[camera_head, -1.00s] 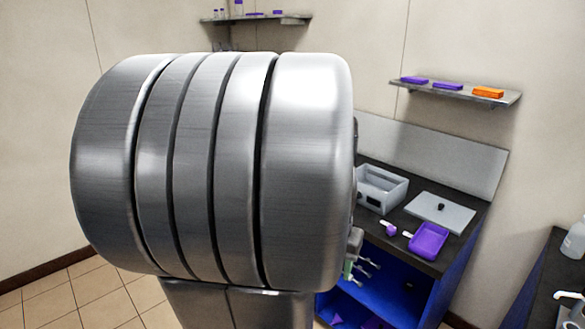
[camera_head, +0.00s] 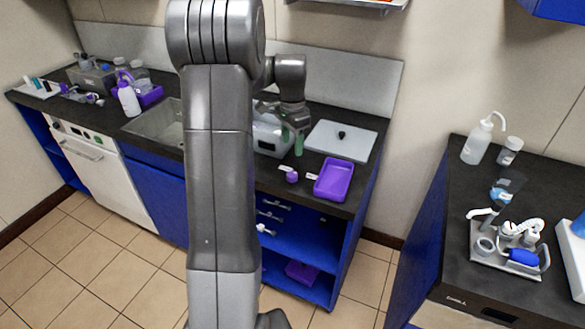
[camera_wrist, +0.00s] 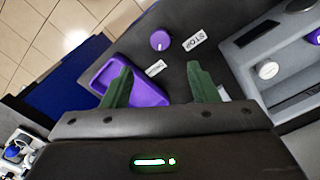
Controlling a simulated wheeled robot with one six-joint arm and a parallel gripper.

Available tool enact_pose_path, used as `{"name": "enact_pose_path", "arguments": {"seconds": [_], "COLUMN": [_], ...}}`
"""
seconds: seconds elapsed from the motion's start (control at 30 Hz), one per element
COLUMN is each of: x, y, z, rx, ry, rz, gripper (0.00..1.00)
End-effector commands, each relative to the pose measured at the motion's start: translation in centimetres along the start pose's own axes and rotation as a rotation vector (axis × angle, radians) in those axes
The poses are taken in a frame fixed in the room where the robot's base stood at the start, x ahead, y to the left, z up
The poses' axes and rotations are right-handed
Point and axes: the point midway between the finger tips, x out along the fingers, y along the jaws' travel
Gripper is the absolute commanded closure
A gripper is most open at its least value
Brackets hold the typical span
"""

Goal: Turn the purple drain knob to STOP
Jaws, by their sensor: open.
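The purple drain knob (camera_head: 292,177) stands on the dark counter near its front edge, left of the purple tray. It also shows in the wrist view (camera_wrist: 159,41), round, with a small pale mark on its face. A white STOP label (camera_wrist: 194,41) lies beside it on the right in the wrist view. A second small label (camera_wrist: 155,68) lies below it, its text too small to read. My gripper (camera_wrist: 159,77) is open and empty, its two green fingers apart. In the head view my gripper (camera_head: 292,140) hangs above the counter, behind the knob and not touching it.
The purple tray (camera_head: 347,168) is right of the knob. Behind it lies a grey plate (camera_head: 325,150) with a black knob. A grey box (camera_head: 268,149) stands near my gripper. A separate counter (camera_head: 455,195) with bottles stands at the right.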

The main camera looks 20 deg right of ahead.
Motion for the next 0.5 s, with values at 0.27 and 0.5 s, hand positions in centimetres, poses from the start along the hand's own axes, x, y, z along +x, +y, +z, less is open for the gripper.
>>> {"name": "enact_pose_path", "arguments": {"seconds": [0.27, 0.5], "x": [6.1, 10.0], "y": [0.1, 0.1], "z": [0.1, 0.1], "rx": [-0.002, -0.002], "ry": [-0.004, -0.002], "rz": [0.006, 0.003], "gripper": [0.46, 0.46]}}
